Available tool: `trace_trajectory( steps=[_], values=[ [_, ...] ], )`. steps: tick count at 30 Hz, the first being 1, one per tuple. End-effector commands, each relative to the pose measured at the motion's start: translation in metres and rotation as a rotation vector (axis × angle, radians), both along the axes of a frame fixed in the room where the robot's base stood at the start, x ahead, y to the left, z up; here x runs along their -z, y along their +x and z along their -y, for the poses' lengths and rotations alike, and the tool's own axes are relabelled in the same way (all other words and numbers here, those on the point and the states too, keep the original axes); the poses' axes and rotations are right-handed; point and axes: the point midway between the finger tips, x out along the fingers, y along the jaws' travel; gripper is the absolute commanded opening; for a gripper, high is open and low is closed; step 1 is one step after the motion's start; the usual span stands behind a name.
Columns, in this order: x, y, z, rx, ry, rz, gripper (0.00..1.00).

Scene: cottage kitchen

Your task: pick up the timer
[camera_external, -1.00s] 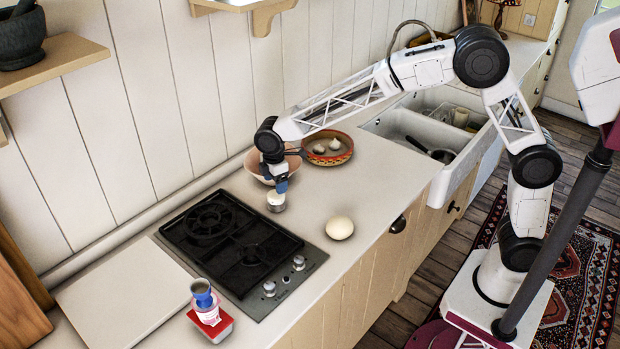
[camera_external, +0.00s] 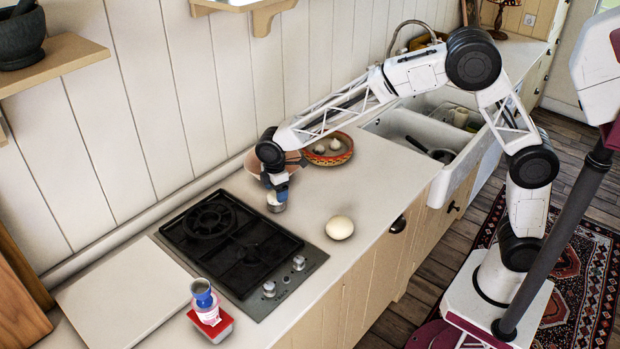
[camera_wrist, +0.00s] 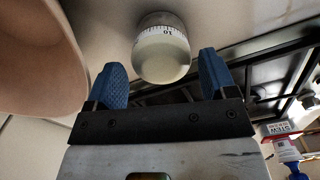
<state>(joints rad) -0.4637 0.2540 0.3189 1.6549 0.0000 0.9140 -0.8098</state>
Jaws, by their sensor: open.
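The timer (camera_wrist: 162,52) is a small round white-topped thing with a metal band and a numbered scale. In the wrist view it stands on the counter just beyond and between my two blue fingertips. In the external view the timer (camera_external: 276,204) shows right below my gripper (camera_external: 275,187), by the hob's back right corner. My gripper (camera_wrist: 160,80) is open in the wrist view, with a finger to each side and no contact visible. The timer's far side is hidden.
A pinkish bowl (camera_external: 254,164) stands close to my gripper, at its left in the wrist view (camera_wrist: 40,60). The black gas hob (camera_external: 235,245) is on the other side. A pale round thing (camera_external: 339,228) and a patterned bowl (camera_external: 329,159) stand on the counter (camera_external: 375,185).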

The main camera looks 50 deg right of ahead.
Motion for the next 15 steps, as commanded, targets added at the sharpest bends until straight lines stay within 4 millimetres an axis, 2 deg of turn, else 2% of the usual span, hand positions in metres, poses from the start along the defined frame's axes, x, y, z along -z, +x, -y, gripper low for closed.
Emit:
trace_trajectory(
  steps=[9,15],
  values=[
    [0.035,-0.001,0.0,0.0,0.0,0.0,0.78],
    [0.041,-0.001,0.0,0.0,0.0,0.0,0.78]
  ],
)
